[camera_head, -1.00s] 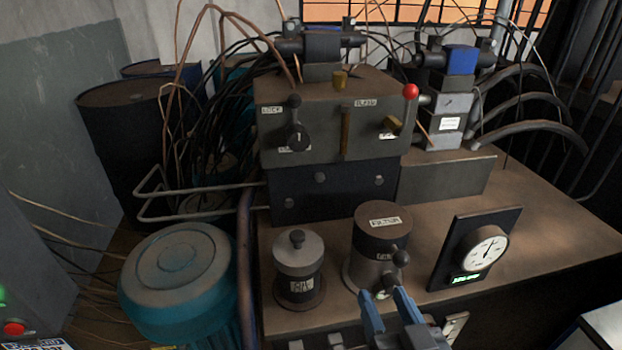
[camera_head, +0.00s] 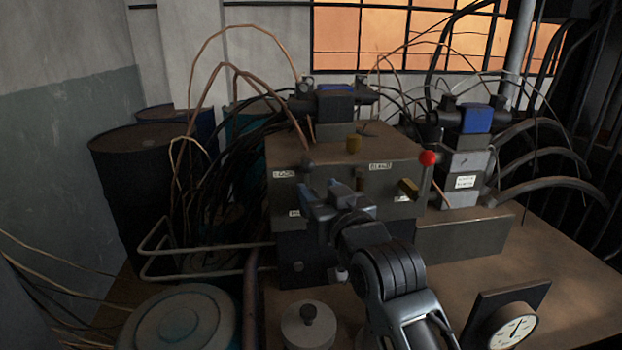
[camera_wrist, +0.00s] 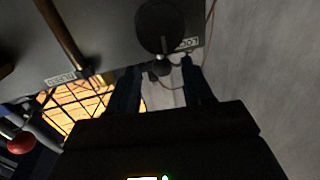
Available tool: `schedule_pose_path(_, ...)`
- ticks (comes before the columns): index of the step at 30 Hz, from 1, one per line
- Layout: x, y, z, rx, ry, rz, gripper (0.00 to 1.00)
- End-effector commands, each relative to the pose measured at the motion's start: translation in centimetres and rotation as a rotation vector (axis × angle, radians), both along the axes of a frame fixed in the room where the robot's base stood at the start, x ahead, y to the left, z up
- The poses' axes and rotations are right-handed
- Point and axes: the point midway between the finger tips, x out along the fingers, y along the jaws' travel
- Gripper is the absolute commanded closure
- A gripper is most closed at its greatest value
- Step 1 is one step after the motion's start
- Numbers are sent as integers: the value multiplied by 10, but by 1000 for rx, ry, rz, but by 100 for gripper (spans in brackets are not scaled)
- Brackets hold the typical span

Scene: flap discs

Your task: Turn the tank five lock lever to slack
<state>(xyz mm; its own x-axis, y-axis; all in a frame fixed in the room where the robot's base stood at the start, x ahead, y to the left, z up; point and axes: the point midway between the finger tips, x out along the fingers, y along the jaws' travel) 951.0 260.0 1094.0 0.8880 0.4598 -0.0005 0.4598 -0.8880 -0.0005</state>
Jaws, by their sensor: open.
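The lock lever is on the left front of the grey valve block (camera_head: 345,160). In the wrist view its dark round hub (camera_wrist: 160,27) and ball knob (camera_wrist: 160,68) show beside the LOCK label (camera_wrist: 188,44). In the head view my gripper hides the hub; the LOCK label (camera_head: 284,174) and a partly hidden lower label (camera_head: 294,213) flank it. My gripper (camera_head: 320,190) is open in front of the block. In the wrist view the fingers (camera_wrist: 160,75) stand apart on either side of the knob; I cannot tell whether either touches it.
A red ball knob (camera_head: 428,158) and a brass fitting (camera_head: 408,188) are on the block's right side. A dial gauge (camera_head: 513,330) and a round capped post (camera_head: 308,325) stand in front. Pipes (camera_head: 200,260) and loose cables lie to the left.

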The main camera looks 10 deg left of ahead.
Motion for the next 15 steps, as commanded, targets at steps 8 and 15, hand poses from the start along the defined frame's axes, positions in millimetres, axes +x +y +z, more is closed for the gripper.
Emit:
schedule_pose_path(8, 34, 17, 1, -1, 0, -1, 49)
schedule_pose_path(15, 44, 22, 0, -1, 0, -2, 49)
